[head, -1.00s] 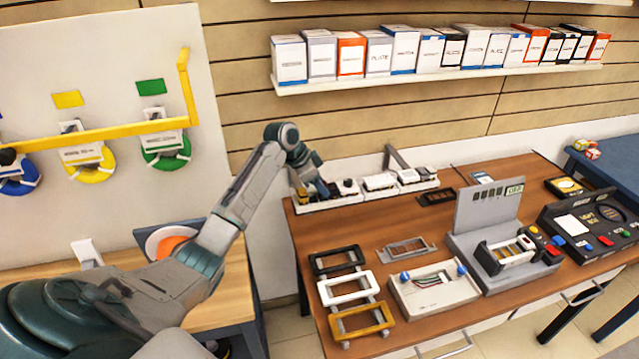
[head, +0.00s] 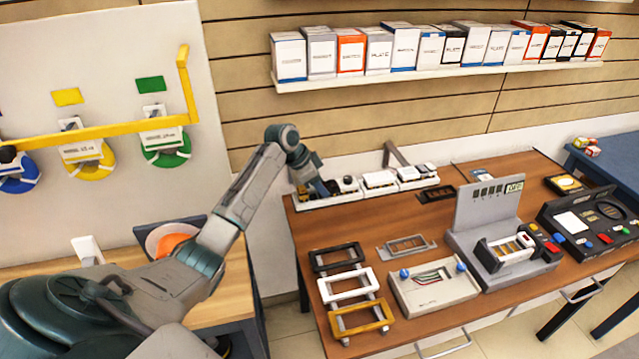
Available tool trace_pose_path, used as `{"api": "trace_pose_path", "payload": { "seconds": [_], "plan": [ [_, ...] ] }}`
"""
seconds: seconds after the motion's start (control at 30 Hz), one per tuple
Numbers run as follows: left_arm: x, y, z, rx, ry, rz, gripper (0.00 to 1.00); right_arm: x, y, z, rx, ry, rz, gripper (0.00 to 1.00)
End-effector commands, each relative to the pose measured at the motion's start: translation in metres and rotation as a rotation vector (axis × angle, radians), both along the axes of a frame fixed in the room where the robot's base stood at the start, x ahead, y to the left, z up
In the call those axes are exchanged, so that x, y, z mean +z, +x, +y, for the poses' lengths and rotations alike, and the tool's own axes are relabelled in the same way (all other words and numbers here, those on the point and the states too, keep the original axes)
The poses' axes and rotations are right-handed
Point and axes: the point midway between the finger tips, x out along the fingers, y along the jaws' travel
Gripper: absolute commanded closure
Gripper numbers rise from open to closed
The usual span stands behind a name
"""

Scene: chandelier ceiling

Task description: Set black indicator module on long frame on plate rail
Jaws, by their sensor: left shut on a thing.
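My left gripper (head: 326,189) reaches down into the left end of the white module tray (head: 372,199) at the back of the brown table. It is shut on a small module there, mostly hidden by the fingers, so its colour is unclear. A white module with a dark round top (head: 347,184) sits just right of the fingers. A black frame (head: 338,258), a white frame (head: 347,286) and a gold frame (head: 361,319) lie in a row on a rack at the table's front left. A grey long frame (head: 407,246) lies flat beside them. My right gripper is not in view.
A white box with blue knobs (head: 435,288) and a grey stand with an upright panel (head: 490,208) fill the table's middle. A black console (head: 590,230) stands at the right. A dark slotted piece (head: 437,194) lies near the tray. Boxes line the wall shelf (head: 440,76).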

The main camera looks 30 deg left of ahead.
Motion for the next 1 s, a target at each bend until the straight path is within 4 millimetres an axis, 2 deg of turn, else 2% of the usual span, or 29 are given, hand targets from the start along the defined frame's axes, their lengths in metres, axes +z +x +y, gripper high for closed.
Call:
{"api": "trace_pose_path", "payload": {
  "seconds": [0.4, 0.43, 0.53, 0.57, 0.83, 1.0],
  "plan": [
    [-0.0012, 0.0, 0.0, 0.0, 0.0, 0.0, 0.81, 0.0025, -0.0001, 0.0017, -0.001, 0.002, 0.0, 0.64],
    [-0.0012, 0.0, 0.0, 0.0, 0.0, 0.0, 0.57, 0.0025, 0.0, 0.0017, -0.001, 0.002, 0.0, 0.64],
    [-0.0011, -0.0001, 0.0, 0.0, 0.0, 0.0, 0.38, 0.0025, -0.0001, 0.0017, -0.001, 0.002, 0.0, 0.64],
    [-0.0011, -0.0001, 0.0, 0.0, 0.0, 0.0, 0.34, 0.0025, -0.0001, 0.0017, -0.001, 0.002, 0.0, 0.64],
    [-0.0009, -0.0001, 0.0001, 0.0, 0.001, 0.001, 0.34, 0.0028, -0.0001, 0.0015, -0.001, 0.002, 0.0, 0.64],
    [0.0067, -0.0001, 0.0001, 0.0, 0.0, 0.0, 0.34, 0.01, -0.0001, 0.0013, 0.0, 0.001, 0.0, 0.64]
  ]
}}
